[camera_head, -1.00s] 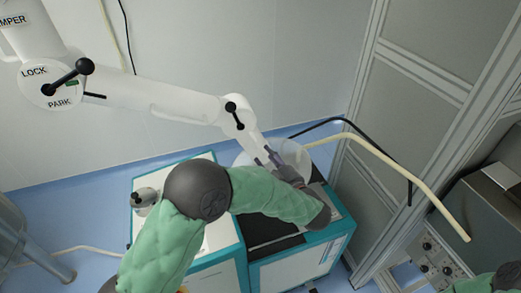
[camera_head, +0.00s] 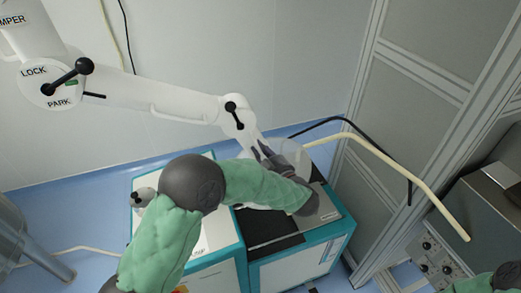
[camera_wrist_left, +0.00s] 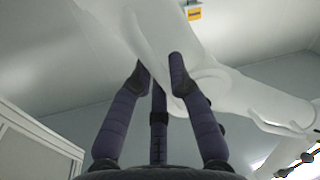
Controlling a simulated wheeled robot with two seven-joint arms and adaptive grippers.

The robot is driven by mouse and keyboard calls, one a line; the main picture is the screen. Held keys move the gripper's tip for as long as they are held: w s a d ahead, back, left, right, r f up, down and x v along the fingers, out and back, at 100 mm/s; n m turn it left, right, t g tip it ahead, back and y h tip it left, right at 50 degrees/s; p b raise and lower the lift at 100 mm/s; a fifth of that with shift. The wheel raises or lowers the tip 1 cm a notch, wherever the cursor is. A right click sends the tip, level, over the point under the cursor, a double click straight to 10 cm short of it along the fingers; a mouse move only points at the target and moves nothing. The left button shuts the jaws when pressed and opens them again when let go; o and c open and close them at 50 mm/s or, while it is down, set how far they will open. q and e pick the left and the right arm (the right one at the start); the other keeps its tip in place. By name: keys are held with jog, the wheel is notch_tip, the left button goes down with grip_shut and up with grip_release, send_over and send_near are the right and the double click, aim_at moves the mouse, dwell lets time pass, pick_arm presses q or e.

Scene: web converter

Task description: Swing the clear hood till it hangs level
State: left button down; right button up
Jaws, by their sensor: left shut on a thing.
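The clear hood (camera_head: 291,153) hangs at the lower end of a white jointed extraction arm (camera_head: 185,103), above the teal and white machine. Its see-through wall shows right of my left gripper (camera_head: 267,152); my green-sleeved left arm covers much of the rest, so its exact tilt is hard to read. In the left wrist view, the dark fingers (camera_wrist_left: 161,72) of the left gripper are closed against the pale hood and arm end, whose white tube (camera_wrist_left: 185,35) fills the upper middle. The exact contact is unclear. My right gripper is out of view; only a bit of its arm shows.
The teal and white machine (camera_head: 335,228) with a dark top stands below the hood. A cream hose (camera_head: 400,172) and a black cable arch to the right. A grey framed panel wall (camera_head: 412,100) stands at right. A small knob (camera_head: 143,196) rises left of my arm.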

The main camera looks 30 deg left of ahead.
aim_at(244, 145)
pick_arm(q)
jog(key=shift+s+a+f+m+p, duration=0.25)
jog(key=shift+s+a+m+p, duration=0.25)
jog(key=shift+m+p, duration=0.3)
jog(key=shift+s+a+f+m+t+y+p, duration=0.35)
jog(key=shift+s+a+m, duration=0.2)
jog(key=shift+m, duration=0.45)
jog(key=c, duration=1.2)
grip_release()
jog(key=shift+s, duration=0.1)
jog(key=shift+o, duration=0.2)
